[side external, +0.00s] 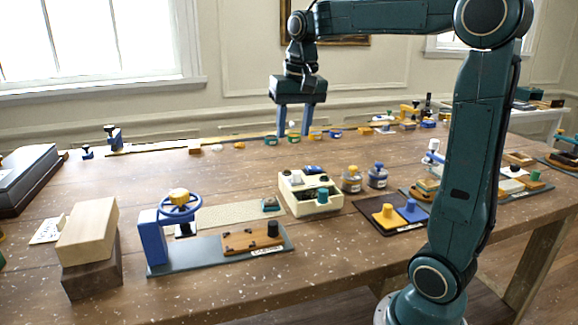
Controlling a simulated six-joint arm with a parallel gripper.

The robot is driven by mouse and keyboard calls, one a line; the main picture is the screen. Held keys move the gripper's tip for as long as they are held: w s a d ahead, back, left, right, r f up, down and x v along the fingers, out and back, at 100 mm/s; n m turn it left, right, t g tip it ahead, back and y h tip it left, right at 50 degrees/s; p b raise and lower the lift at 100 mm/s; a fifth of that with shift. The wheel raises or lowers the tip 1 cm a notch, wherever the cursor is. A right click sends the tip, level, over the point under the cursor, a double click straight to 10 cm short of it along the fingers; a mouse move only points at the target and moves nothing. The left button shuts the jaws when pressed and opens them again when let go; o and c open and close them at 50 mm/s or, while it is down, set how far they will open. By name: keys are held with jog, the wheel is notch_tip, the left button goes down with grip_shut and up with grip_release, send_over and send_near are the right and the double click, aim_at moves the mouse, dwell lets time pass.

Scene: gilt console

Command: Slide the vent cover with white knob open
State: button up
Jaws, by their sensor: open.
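My gripper (293,134) is open and empty, its two blue fingers pointing down over the back part of the table. A vent cover with a white knob cannot be made out with certainty. A cream box (322,207) stands mid-table, in front of and below my gripper, with a small white knob-like part (296,178) and a dark green knob (323,194) on top. Another white rounded part (433,144) shows at the right, beside my arm. My arm hides part of that area. My gripper appears to touch neither.
A blue handwheel stand (153,242) and a wooden slide with a dark knob (243,242) stand at the front left. Stacked blocks (88,232) are further left. Two jars (377,176) and a dark tray with yellow and blue knobs (375,220) lie right of the box. Small items line the back.

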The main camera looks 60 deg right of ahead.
aim_at(296, 172)
jog(key=w+d+f+m+g, duration=0.1)
jog(key=w+d+m, duration=0.3)
jog(key=d, duration=0.7)
jog(key=shift+w+f+g+y, duration=0.3)
jog(key=shift+w+f, duration=0.05)
jog(key=shift+f, duration=0.35)
jog(key=shift+f, duration=0.1)
jog(key=shift+f, duration=6.8)
grip_shut()
